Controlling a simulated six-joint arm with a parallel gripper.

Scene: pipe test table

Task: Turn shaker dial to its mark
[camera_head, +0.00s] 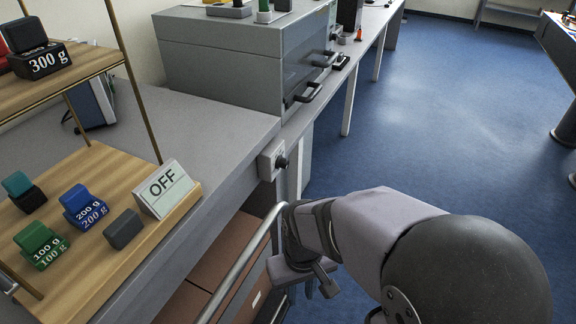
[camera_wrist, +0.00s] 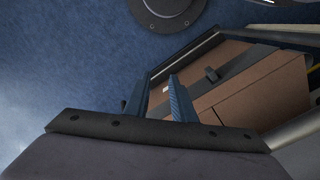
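A small grey control box (camera_head: 266,160) is fixed at the bench edge, with a black dial (camera_head: 281,162) on its right face. Its mark is too small to make out. The box sits just in front of the large grey shaker cabinet (camera_head: 235,62). My gripper (camera_head: 318,288) is well below the dial, beside the bench and apart from it. In the wrist view its two fingers (camera_wrist: 158,103) stand apart with nothing between them. The dial is not visible in the wrist view.
A wooden rack with weights and an OFF sign (camera_head: 166,188) stands left. Blue floor is open right.

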